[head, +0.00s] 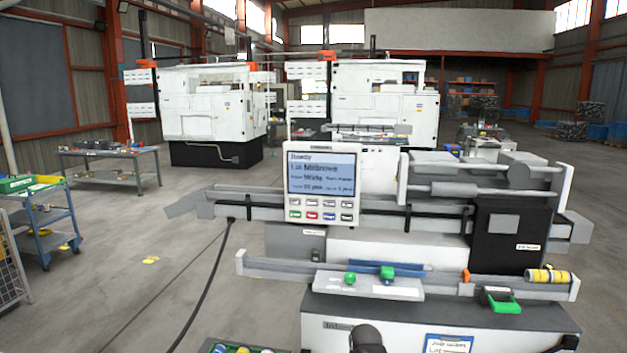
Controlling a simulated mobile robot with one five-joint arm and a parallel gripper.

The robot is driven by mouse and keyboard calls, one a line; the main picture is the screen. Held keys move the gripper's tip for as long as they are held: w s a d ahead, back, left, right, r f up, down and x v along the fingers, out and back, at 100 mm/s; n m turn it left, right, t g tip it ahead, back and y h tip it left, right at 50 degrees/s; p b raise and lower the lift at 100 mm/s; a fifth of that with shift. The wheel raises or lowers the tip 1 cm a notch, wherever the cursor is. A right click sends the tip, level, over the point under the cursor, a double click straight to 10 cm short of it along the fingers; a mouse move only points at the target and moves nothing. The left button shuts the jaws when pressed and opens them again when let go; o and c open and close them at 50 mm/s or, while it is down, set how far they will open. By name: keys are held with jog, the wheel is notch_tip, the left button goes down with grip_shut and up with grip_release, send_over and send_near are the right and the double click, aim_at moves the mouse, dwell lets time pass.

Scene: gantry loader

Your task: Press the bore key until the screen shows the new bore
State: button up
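A white control panel (322,185) stands upright near the middle of the head view, on the machine. Its lit blue screen (321,174) has "Ready" on its top line. Below are a lot line and smaller lines; one seems to read "Wide", but the small text is too blurred to be sure. Under the screen are two rows of keys (321,209), mostly pale, with a red one in the lower row. The key labels are too small to read, so I cannot tell which is the bore key. My gripper's fingers do not show.
The loader machine (385,246) spreads right of the panel. A black cable (204,290) crosses the floor. A blue cart (44,224) stands left. Open floor lies left of the machine.

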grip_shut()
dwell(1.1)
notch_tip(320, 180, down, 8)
jog(key=b, duration=0.7)
jog(key=shift+b, duration=0.4)
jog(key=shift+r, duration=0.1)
